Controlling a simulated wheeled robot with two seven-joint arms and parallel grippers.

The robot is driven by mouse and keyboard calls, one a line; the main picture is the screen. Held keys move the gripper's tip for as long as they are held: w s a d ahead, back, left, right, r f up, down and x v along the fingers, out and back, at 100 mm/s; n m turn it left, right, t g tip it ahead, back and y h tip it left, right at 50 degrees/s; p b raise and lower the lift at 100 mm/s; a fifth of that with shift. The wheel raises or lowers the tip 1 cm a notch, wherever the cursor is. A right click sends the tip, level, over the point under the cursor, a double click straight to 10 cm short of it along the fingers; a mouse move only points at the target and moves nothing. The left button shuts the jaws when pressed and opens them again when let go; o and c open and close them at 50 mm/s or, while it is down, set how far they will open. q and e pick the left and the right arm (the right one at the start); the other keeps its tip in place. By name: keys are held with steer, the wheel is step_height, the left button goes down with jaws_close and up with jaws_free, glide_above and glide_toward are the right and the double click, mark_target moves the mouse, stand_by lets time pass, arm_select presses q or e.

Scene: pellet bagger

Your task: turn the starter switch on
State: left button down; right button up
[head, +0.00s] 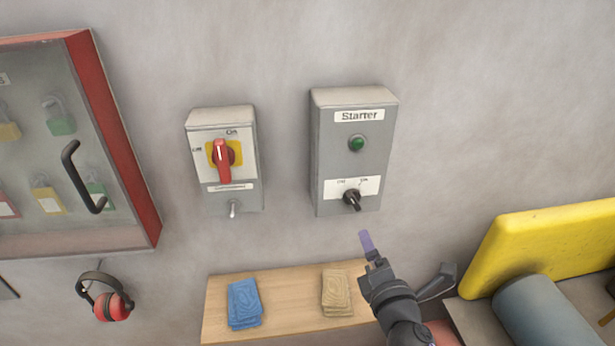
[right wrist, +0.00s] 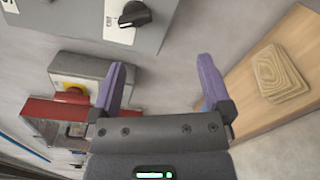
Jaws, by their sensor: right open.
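The starter box (head: 352,160) is a grey wall box labelled "Starter", with a green round light or button (head: 358,143) on it. Below that is the black starter switch knob (head: 352,198) on a white label plate. The knob also shows at the top of the right wrist view (right wrist: 134,14). My right gripper (head: 366,242) is below the knob, apart from it. In the right wrist view its two purple fingers (right wrist: 160,85) are spread with nothing between them. My left gripper is not in view.
Left of the starter is a grey box with a red rotary handle (head: 222,160) on yellow. A lockout cabinet (head: 125,140) with padlocks and red ear defenders (head: 113,306) are further left. A wooden shelf (head: 290,315) holds blue and tan cloths below. A yellow object (head: 545,245) stands right.

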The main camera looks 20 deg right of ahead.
mark_target(356, 205)
steer(key=shift+n+t, duration=0.4)
steer(key=w+r, duration=0.1)
steer(key=w, duration=0.2)
steer(key=w+d, duration=0.1)
steer(key=w, duration=0.2)
steer(key=w+r, duration=0.1)
steer(key=w, duration=0.3)
steer(key=shift+d+r, duration=0.25)
steer(key=shift+r, duration=0.1)
steer(key=c, duration=1.2)
